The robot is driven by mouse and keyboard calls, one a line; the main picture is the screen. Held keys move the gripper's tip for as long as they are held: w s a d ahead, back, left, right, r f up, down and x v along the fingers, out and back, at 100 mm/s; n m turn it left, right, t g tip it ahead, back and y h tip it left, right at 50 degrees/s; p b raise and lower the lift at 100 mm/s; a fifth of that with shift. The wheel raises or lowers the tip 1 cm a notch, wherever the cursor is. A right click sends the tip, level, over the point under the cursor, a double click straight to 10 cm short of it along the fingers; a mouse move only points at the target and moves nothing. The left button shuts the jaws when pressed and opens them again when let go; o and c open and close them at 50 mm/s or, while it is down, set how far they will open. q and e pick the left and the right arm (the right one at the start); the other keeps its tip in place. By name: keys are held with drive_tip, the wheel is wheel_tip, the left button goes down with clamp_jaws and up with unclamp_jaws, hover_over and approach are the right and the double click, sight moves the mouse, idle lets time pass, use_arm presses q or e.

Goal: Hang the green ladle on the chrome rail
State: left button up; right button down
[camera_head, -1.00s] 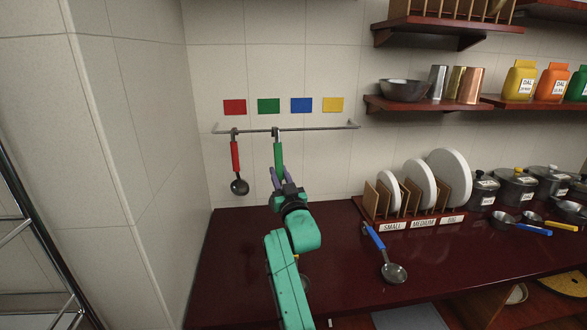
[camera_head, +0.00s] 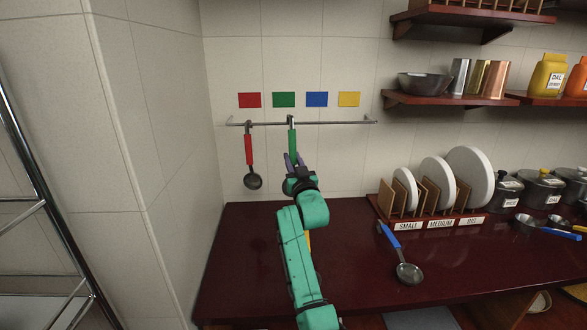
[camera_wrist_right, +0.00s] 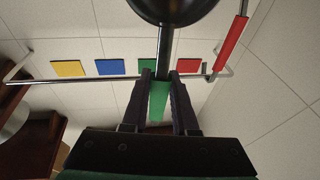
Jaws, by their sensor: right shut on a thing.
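The green ladle (camera_head: 293,146) is upright at the chrome rail (camera_head: 340,122), below the green card. Its top end overlaps the rail in the head view; I cannot tell whether its hook bears on it. My right gripper (camera_head: 293,161) is shut on the green handle. In the right wrist view, the gripper (camera_wrist_right: 160,75) has the green handle (camera_wrist_right: 158,100) between its fingers, with the metal stem and dark bowl (camera_wrist_right: 172,8) beyond. The ladle's lower part is hidden behind the gripper in the head view. My left gripper is not in view.
A red ladle (camera_head: 249,150) hangs on the rail to the left. Red, green, blue and yellow cards are on the wall above. A blue ladle (camera_head: 402,260) lies on the dark counter (camera_head: 350,285), in front of a plate rack (camera_head: 386,200). The rail's right part is free.

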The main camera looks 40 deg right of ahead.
drive_tip(key=w+d+f+b, duration=0.3)
drive_tip(key=w+d+b, duration=0.1)
drive_tip(key=w+b, duration=0.1)
drive_tip(key=shift+w+d+b, duration=0.15)
drive_tip(key=shift+w+b, duration=0.25)
drive_tip(key=shift+b, duration=0.2)
idle(0.5)
drive_tip(key=c, duration=0.6)
unclamp_jaws()
drive_tip(key=shift+f, duration=0.1)
drive_tip(key=b+v, duration=0.2)
drive_tip(key=v, duration=1.2)
drive_tip(key=shift+s, duration=0.25)
